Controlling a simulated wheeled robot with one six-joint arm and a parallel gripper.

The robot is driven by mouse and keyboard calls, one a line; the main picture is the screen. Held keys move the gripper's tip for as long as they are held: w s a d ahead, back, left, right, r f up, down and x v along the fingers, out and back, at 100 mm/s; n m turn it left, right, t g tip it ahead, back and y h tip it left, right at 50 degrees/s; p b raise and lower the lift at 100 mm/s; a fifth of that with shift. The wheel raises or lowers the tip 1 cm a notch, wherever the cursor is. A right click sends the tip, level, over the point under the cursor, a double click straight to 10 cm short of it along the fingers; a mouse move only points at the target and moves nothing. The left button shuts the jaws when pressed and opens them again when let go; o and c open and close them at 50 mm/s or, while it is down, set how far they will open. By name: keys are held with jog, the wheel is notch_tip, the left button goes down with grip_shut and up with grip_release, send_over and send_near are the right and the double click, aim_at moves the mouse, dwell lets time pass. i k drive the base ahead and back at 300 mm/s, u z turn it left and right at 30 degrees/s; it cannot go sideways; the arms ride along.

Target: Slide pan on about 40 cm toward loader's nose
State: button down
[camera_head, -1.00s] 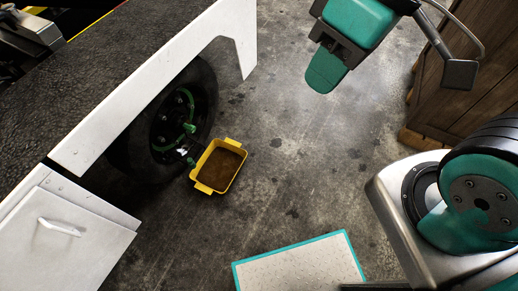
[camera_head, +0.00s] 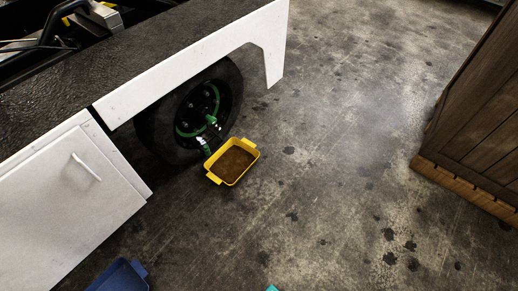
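The pan is a yellow rectangular tray (camera_head: 246,145) with a handle tab at each end and brown contents. It sits flat on the concrete floor beside the loader's black wheel (camera_head: 165,138), just right of and below it in the head view. The green and metal fitting on the wheel hub (camera_head: 210,120) reaches out close above the pan's left side; I cannot tell whether they touch. The white and black loader (camera_head: 200,62) runs diagonally across the upper left. My gripper is out of view, and nothing holds the pan.
A blue object (camera_head: 118,276) is cut off at the bottom left edge. A wooden crate (camera_head: 482,130) stands at the right. A white cabinet door with a handle (camera_head: 75,190) is on the loader's side. The stained floor (camera_head: 350,130) between loader and crate is open.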

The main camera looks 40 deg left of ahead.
aim_at(231, 163)
jog(key=u, duration=0.1)
jog(key=i, duration=1.15)
jog(key=u, duration=0.45)
jog(key=i, duration=1.15)
jog(key=u, duration=1.55)
jog(key=i, duration=0.85)
jog(key=u, duration=0.9)
